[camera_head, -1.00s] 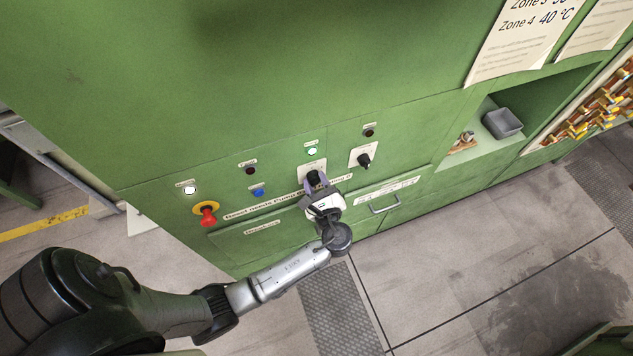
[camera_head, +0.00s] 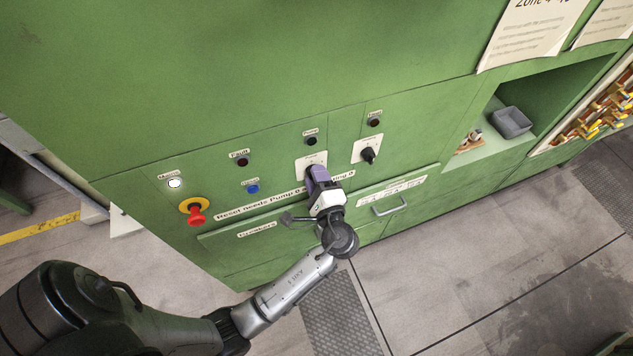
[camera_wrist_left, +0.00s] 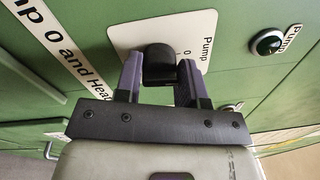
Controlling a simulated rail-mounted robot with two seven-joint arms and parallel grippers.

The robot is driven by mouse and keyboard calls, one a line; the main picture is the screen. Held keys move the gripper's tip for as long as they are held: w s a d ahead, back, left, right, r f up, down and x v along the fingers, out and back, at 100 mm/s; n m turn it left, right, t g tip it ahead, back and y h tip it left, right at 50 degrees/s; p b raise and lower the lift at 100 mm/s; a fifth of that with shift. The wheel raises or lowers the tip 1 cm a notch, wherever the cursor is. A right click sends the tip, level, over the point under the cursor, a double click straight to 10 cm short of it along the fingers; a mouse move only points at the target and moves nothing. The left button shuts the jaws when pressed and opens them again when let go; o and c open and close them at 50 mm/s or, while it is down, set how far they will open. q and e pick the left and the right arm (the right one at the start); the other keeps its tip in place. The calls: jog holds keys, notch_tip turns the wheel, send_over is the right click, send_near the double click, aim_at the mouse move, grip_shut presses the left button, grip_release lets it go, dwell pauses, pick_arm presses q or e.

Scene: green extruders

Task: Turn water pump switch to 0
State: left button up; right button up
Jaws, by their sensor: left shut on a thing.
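The water pump switch is a black knob (camera_wrist_left: 159,60) on a white plate labelled "Pump" with a 0 mark, seen in the left wrist view. My left gripper (camera_wrist_left: 160,75) has its two purple-grey fingers on either side of the knob and is shut on it. In the head view the left gripper (camera_head: 315,178) reaches the switch's white plate (camera_head: 304,160) and hides the knob. The pump lamp (camera_head: 311,140) above the plate is dark; it is dark green in the wrist view (camera_wrist_left: 268,42). My right gripper is not in view.
A second black rotary switch (camera_head: 369,154) sits right of the pump switch. A red emergency stop (camera_head: 195,215), a blue button (camera_head: 252,188) and a lit white lamp (camera_head: 174,183) are to the left. A drawer handle (camera_head: 389,206) protrudes below right.

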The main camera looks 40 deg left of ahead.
pick_arm(q)
jog(key=shift+f+n+b, duration=0.2)
jog(key=shift+n+b, duration=0.5)
jog(key=shift+n, duration=0.1)
jog(key=o, duration=0.9)
jog(key=shift+r, duration=0.1)
